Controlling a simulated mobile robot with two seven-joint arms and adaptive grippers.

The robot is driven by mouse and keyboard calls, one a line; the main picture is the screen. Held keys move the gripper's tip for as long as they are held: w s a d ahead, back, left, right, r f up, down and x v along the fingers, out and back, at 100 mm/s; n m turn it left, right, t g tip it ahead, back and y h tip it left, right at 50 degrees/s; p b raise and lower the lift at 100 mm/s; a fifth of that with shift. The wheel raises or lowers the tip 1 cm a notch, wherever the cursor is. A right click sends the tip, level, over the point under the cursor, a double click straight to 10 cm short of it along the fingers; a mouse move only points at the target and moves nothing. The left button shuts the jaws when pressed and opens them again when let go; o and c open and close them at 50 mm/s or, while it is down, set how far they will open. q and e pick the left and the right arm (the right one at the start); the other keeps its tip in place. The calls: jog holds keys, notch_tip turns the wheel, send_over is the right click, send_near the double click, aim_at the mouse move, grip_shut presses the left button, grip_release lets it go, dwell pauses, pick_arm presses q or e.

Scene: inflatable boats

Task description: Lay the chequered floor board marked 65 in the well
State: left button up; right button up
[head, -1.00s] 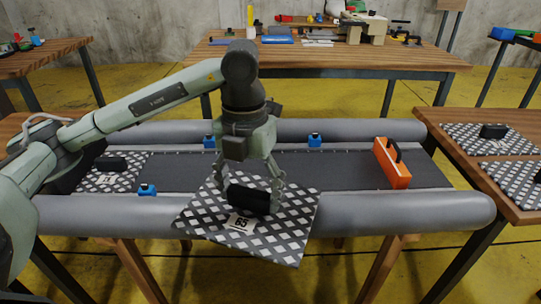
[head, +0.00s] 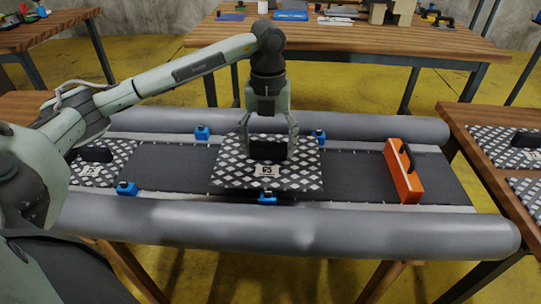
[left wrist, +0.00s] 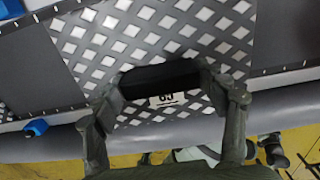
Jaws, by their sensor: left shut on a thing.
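The chequered floor board marked 65 (head: 230,172) has a black block handle (head: 268,151) and a white number label. My left gripper (head: 269,150) is shut on that handle from above; the grip also shows in the left wrist view (left wrist: 172,92). The board is roughly level over the middle of the dark well (head: 350,175) between two grey tubes. Its sides run nearly square to the tubes. I cannot tell whether it touches the well floor or hangs slightly above. My right gripper is not in view.
Another chequered board (head: 115,150) lies at the well's left end. An orange block with a black handle (head: 403,175) stands at the right. Blue clips, one (head: 267,198) at the board's front edge, line the well. More boards (head: 500,145) lie on the right table.

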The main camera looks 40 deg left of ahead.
aim_at(271, 158)
pick_arm(q)
jog(key=shift+w+a+f, duration=0.15)
jog(key=shift+w+f, duration=0.1)
jog(key=shift+w, duration=0.2)
jog(key=shift+w+a+f, duration=0.1)
jog(key=shift+w+f, duration=0.1)
jog(key=shift+w, duration=0.25)
jog(key=shift+w+f, duration=0.1)
jog(key=shift+f, duration=0.1)
notch_tip(271, 158, down, 3)
jog(key=shift+f, duration=0.4)
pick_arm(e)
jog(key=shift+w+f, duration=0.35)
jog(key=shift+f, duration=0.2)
pick_arm(q)
jog(key=shift+f, duration=0.1)
